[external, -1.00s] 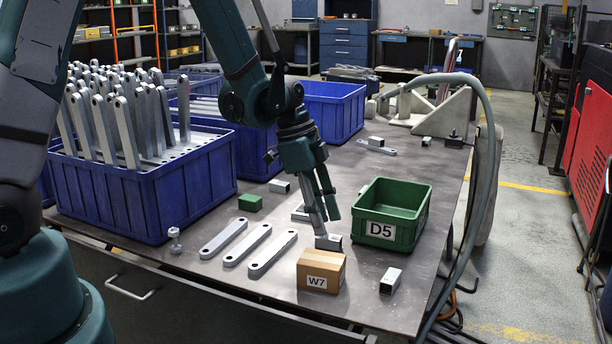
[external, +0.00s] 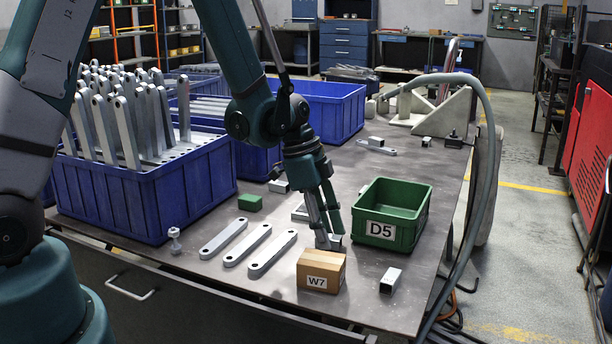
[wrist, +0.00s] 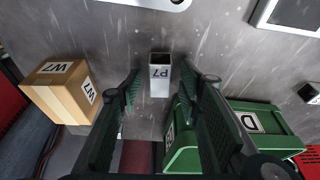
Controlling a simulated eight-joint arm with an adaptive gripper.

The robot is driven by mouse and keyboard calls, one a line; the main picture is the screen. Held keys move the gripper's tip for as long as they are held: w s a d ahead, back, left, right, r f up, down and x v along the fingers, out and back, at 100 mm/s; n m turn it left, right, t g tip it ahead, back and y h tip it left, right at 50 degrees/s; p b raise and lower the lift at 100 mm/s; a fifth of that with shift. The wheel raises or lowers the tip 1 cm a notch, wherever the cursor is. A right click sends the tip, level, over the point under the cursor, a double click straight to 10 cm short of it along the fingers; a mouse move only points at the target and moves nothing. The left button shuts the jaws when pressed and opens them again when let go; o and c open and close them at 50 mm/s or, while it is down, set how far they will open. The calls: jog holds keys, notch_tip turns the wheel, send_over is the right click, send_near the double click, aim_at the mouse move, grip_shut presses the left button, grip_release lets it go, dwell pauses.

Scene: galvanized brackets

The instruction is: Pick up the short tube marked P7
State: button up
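The short tube marked P7 (wrist: 160,76) is a small grey square tube lying on the metal table. In the wrist view it sits between the tips of my open gripper (wrist: 159,84), with a gap on both sides and its label facing me. In the external view my gripper (external: 330,236) is low over the table, between the W7 box and the green bin, and its fingers largely hide the tube. No contact between the fingers and the tube shows.
The cardboard box W7 (external: 321,272) stands just in front, and the green bin D5 (external: 391,232) close on the right. Flat bars (external: 247,245) lie to the left. Another short tube (external: 390,280) lies front right. Blue crates (external: 145,190) stand at the left and back.

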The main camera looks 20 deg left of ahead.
jog(key=c, duration=1)
jog(key=shift+r, duration=0.1)
notch_tip(320, 180, up, 18)
jog(key=p, duration=0.4)
dwell(0.5)
